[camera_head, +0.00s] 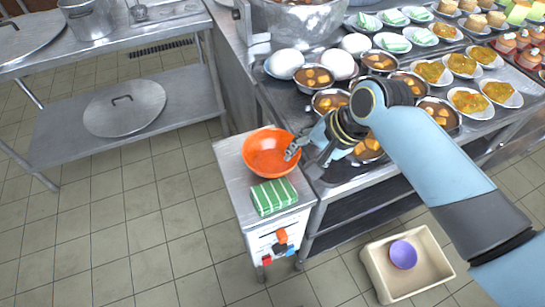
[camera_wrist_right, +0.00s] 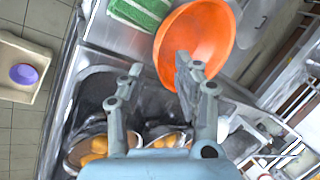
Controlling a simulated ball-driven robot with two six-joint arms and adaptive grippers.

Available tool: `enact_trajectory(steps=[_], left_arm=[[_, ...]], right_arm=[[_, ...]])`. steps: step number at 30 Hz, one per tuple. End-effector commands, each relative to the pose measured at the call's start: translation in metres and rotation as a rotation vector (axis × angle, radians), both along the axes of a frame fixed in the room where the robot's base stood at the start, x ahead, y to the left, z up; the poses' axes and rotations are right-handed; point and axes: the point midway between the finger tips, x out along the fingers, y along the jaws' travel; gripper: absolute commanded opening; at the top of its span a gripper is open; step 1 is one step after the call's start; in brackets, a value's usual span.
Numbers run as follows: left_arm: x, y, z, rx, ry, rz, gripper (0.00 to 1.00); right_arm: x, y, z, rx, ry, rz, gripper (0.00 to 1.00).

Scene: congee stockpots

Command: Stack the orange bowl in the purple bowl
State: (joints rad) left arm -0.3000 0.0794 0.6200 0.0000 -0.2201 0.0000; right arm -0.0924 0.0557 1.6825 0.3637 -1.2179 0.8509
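The orange bowl (camera_head: 268,150) stands upright on a small steel-topped cabinet, its inside empty. My right gripper (camera_head: 303,161) is at the bowl's right rim with its fingers apart. In the right wrist view the orange bowl (camera_wrist_right: 205,35) lies ahead of the gripper (camera_wrist_right: 158,67); one finger overlaps the bowl and the other is outside the rim. I cannot tell whether either finger touches it. The purple bowl (camera_head: 403,254) sits in a beige bin (camera_head: 374,281) low at the right; it also shows in the wrist view (camera_wrist_right: 24,75). My left gripper is out of view.
A green striped cloth (camera_head: 274,196) lies in front of the orange bowl. The steel counter (camera_head: 330,177) beside it holds several brown-filled bowls, white lidded bowls and plates of food. A large pot (camera_head: 300,22) stands behind. A steel table with a lid (camera_head: 124,108) is at left; the floor between is clear.

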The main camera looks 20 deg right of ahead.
Motion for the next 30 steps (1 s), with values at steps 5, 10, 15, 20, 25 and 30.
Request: enact_trajectory(steps=[5,10,15,20,25,30], left_arm=[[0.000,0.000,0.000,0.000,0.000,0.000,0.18],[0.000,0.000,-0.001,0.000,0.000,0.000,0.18],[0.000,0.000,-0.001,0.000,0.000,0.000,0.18],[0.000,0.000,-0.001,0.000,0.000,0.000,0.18],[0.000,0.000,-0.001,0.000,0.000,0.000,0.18],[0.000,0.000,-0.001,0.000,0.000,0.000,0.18]], right_arm=[[0.012,0.006,-0.026,0.001,0.001,-0.001,0.32],[0.015,0.009,-0.036,-0.001,-0.001,0.000,0.32],[0.015,0.009,-0.036,-0.001,-0.001,0.000,0.32],[0.015,0.008,-0.036,-0.001,-0.001,0.000,0.12],[0.015,0.008,-0.036,-0.001,-0.001,0.000,0.00],[0.015,0.008,-0.035,-0.001,-0.001,0.000,0.00]])
